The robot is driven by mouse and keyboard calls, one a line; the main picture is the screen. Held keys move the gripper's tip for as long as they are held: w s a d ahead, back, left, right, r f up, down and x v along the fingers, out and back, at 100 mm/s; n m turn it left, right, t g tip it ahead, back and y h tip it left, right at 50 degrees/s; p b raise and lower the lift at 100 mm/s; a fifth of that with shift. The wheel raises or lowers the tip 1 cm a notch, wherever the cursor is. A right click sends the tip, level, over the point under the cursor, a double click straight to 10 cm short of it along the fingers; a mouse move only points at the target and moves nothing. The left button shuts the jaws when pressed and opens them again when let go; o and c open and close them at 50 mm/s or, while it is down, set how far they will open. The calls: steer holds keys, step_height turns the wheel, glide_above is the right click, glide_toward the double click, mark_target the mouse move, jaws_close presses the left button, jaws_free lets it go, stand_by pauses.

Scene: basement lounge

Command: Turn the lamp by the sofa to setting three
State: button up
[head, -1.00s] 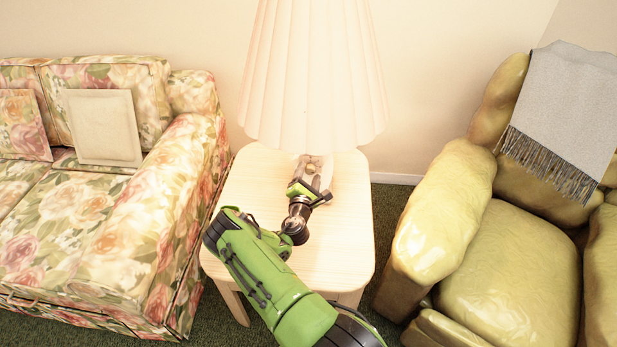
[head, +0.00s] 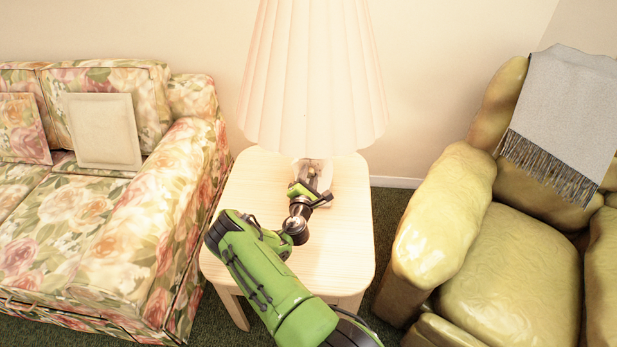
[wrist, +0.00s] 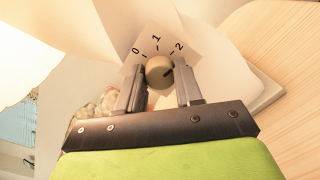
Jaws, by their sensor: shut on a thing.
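The lamp (head: 312,85) has a pleated cream shade and stands on a pale wooden side table (head: 240,215) beside the sofa. In the wrist view its round tan knob (wrist: 157,80) sits on a pale dial face marked 0, 1 and 2. A dark line on the knob points right, clockwise of the 2 mark. No 3 is visible; the right finger covers that side of the dial. My gripper (wrist: 161,75) is shut on the knob, one finger on each side. In the head view my gripper (head: 311,180) reaches under the shade at the lamp's base.
A floral sofa (head: 120,240) with cushions stands left of the table. A yellow-green armchair (head: 510,265) with a grey fringed throw (head: 565,115) stands right. The wall is close behind the lamp. The visible table top around my gripper is clear.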

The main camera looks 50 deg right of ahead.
steer(key=m, duration=0.4)
steer(key=shift+m, duration=0.4)
steer(key=shift+m+y+b, duration=0.4)
steer(key=shift+m+b, duration=0.4)
steer(key=shift+m, duration=1.4)
steer(key=o, duration=1)
steer(key=shift+r, duration=0.1)
steer(key=shift+o, duration=0.2)
steer(key=p+v, duration=0.3)
steer(key=v, duration=1.2)
steer(key=shift+s+a+p, duration=0.2)
steer(key=shift+a+p, duration=0.15)
steer(key=shift+a, duration=0.05)
